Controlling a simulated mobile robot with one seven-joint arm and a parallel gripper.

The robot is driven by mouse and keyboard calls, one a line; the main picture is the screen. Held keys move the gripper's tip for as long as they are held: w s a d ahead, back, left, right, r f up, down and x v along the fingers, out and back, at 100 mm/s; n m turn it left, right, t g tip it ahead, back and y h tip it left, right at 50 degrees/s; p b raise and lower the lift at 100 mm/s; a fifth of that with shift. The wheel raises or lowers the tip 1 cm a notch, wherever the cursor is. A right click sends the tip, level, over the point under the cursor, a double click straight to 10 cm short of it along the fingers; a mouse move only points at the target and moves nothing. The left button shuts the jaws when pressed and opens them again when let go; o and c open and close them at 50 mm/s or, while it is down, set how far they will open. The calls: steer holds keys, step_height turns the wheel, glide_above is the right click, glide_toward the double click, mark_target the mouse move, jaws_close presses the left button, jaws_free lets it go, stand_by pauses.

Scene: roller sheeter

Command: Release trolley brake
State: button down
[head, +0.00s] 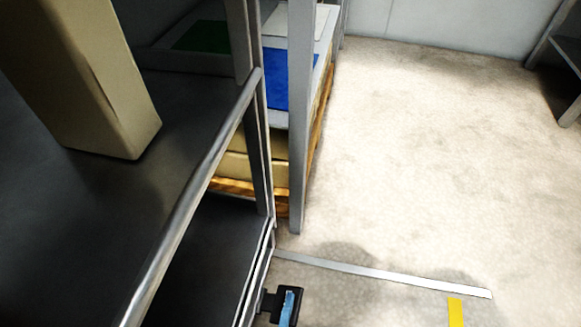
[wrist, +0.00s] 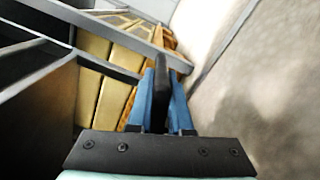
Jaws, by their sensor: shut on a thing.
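The trolley (head: 190,215), with dark shelves and a metal side rail, fills the left of the head view. A small black part, seemingly the brake lever (head: 298,291), sticks out from its lower right side at the bottom edge. A blue finger of my gripper (head: 287,308) shows against it. In the wrist view my gripper's two blue fingers (wrist: 162,103) are closed on the upright black lever (wrist: 161,75). The lever's lower part is hidden between the fingers, and its joint to the trolley is hidden in the wrist view.
A beige block (head: 85,75) stands on the trolley's dark shelf. Behind is a grey rack post (head: 300,120) with blue and green sheets and beige stacks on wooden pallets. Open concrete floor (head: 420,160) lies to the right, with a white line and a yellow mark (head: 455,312).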

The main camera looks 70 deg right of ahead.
steer(key=shift+w+r, duration=0.15)
steer(key=shift+w, duration=0.05)
steer(key=c, duration=0.8)
jaws_free()
steer(key=shift+s, duration=0.1)
steer(key=shift+c, duration=0.2)
steer(key=shift+a, duration=0.1)
steer(key=s+a, duration=0.1)
steer(key=a, duration=1.1)
steer(key=shift+a+b, duration=0.3)
steer(key=shift+a, duration=0.1)
